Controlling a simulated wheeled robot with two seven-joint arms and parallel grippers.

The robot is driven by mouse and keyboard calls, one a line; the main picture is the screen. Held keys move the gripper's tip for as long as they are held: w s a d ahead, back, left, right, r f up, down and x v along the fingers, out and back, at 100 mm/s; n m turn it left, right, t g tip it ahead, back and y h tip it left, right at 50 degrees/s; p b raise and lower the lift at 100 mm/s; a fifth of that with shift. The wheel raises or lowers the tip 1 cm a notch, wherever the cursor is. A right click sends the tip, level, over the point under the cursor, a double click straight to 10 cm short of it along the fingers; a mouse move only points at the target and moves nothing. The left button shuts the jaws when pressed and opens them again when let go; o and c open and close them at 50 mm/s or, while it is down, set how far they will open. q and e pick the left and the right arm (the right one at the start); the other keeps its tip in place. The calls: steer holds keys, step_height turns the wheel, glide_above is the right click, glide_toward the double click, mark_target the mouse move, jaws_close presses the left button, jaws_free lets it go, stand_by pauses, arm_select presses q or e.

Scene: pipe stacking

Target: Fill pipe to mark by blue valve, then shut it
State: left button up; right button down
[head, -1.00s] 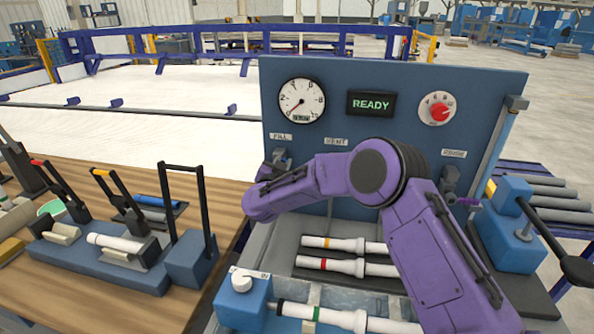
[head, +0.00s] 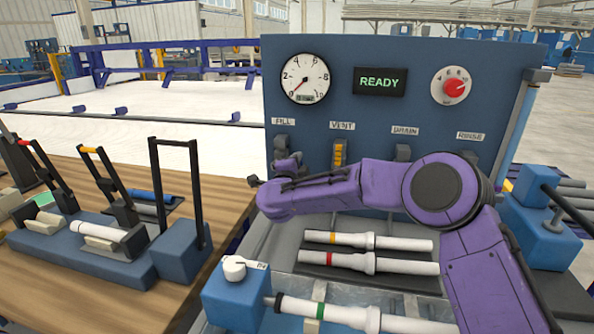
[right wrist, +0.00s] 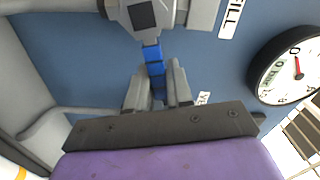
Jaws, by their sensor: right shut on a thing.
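The blue valve handle (right wrist: 152,55) is under the FILL label (head: 283,121) on the blue panel. My right gripper (right wrist: 157,88) is shut on this handle, with one finger on each side. In the head view my right gripper (head: 285,168) is small and dark at the FILL valve. A white pipe with a green band (head: 360,316) lies at the front, its left end at a blue block with a white knob (head: 234,267). The gauge (head: 305,77) has its red needle at the low end. The display (head: 380,82) reads READY. My left gripper is out of view.
VENT (head: 341,126), DRAIN (head: 404,131) and RINSE (head: 470,136) labels run along the panel. White pipes with an orange band (head: 368,240) and a red band (head: 368,262) lie behind the front pipe. A lever clamp fixture (head: 105,250) stands on the wooden table at left.

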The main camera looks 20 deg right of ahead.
steer(key=shift+s+f+m+b, duration=0.1)
steer(key=shift+f+m+b, duration=0.85)
steer(key=shift+m+b, duration=0.5)
steer(key=c, duration=1.1)
jaws_free()
steer(key=shift+r, duration=0.1)
steer(key=b+v, duration=0.1)
steer(key=v, duration=0.9)
steer(key=shift+s+b, duration=0.25)
steer(key=shift+b, duration=0.1)
